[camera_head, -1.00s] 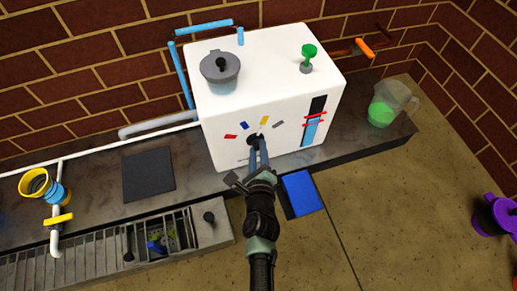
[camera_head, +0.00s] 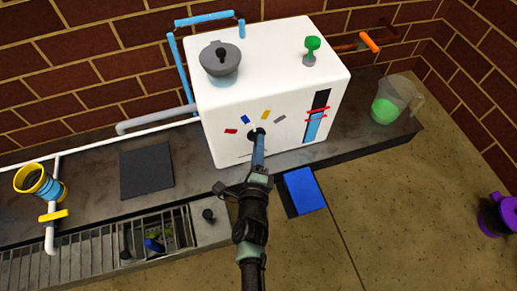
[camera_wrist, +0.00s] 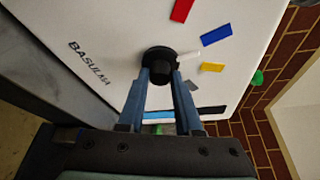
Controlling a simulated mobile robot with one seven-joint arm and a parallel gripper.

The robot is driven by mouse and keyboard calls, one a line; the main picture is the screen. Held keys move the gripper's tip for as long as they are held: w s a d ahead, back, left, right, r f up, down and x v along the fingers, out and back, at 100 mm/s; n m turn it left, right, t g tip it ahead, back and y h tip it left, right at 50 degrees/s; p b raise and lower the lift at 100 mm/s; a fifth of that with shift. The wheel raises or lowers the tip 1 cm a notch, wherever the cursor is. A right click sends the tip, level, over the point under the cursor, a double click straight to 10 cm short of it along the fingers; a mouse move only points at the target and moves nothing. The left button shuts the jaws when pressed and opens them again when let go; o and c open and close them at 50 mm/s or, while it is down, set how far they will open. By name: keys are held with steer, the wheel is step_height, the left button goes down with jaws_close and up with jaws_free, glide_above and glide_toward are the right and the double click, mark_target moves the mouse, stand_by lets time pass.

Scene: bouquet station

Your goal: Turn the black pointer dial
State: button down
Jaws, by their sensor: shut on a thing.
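The black pointer dial (camera_head: 257,133) is on the front face of the white box-shaped machine (camera_head: 225,150). The dial also shows in the wrist view (camera_wrist: 160,60), between the fingertips. Red, blue, yellow and grey marks (camera_wrist: 216,34) fan around it. A pale pointer tip appears to stick out of the dial towards the gap between the blue and yellow marks. My gripper (camera_head: 259,142) is shut on the dial, its two blue fingers (camera_wrist: 160,77) on its near part. The fingers partly hide the dial in the head view.
A grey lidded pot (camera_head: 220,62) and a green knob (camera_head: 312,45) are on the machine's top. A jug with green liquid (camera_head: 388,102) stands at right. A blue pad (camera_head: 303,191) lies below right of the machine, a dark square plate (camera_head: 147,171) to its left.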

steer(key=shift+d+f+n+t+b, duration=0.15)
steer(key=shift+n+t+b, duration=0.45)
steer(key=shift+n+b, duration=0.7)
steer(key=shift+a+f+n+t+b, duration=0.1)
steer(key=shift+n+t+b, duration=0.7)
steer(key=shift+n, duration=0.9)
steer(key=shift+d+f+n+t+b, duration=0.15)
steer(key=shift+n+t+b, duration=0.25)
steer(key=shift+n+b, duration=1)
steer(key=shift+a+n, duration=0.1)
steer(key=shift+n, duration=0.2)
steer(key=c, duration=0.6)
jaws_free()
